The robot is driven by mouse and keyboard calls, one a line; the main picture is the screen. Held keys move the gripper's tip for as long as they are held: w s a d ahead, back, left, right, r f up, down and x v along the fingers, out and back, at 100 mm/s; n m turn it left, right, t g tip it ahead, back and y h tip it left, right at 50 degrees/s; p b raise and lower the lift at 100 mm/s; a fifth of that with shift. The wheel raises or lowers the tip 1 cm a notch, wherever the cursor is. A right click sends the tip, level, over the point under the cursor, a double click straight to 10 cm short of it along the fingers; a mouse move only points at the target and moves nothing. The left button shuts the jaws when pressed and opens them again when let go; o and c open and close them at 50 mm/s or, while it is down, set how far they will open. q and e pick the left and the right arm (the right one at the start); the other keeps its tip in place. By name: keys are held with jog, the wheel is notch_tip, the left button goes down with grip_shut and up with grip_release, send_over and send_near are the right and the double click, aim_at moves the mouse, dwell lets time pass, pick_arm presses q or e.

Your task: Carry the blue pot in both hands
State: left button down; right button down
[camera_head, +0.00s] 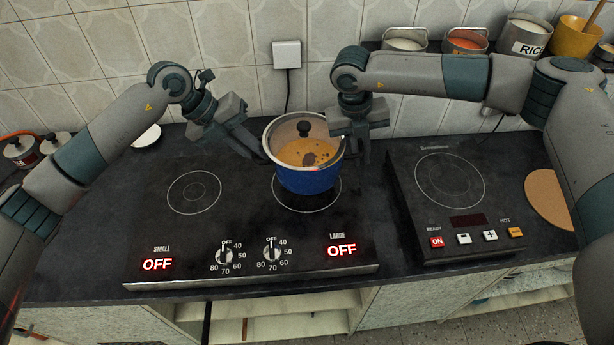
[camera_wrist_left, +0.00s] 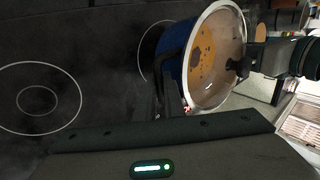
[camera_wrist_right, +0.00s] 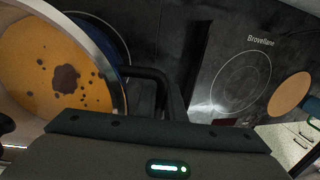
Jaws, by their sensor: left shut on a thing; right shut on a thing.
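The blue pot (camera_head: 305,180) has a glass lid with a black knob (camera_head: 304,129), and orange food with dark bits shows through the lid. It is over the large right ring of the two-ring cooktop (camera_head: 240,228); whether it touches the surface I cannot tell. My left gripper (camera_head: 262,158) is shut at the pot's left side, on its handle. My right gripper (camera_head: 348,150) is shut at its right side, where a black handle (camera_wrist_right: 148,73) shows in the right wrist view. The pot (camera_wrist_left: 185,65) also shows in the left wrist view, close to level.
Canisters (camera_head: 528,38) and a yellow pot (camera_head: 578,37) stand at the back right.

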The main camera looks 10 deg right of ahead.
pick_arm(q)
jog(key=shift+r, duration=0.15)
pick_arm(e)
jog(key=shift+r, duration=0.15)
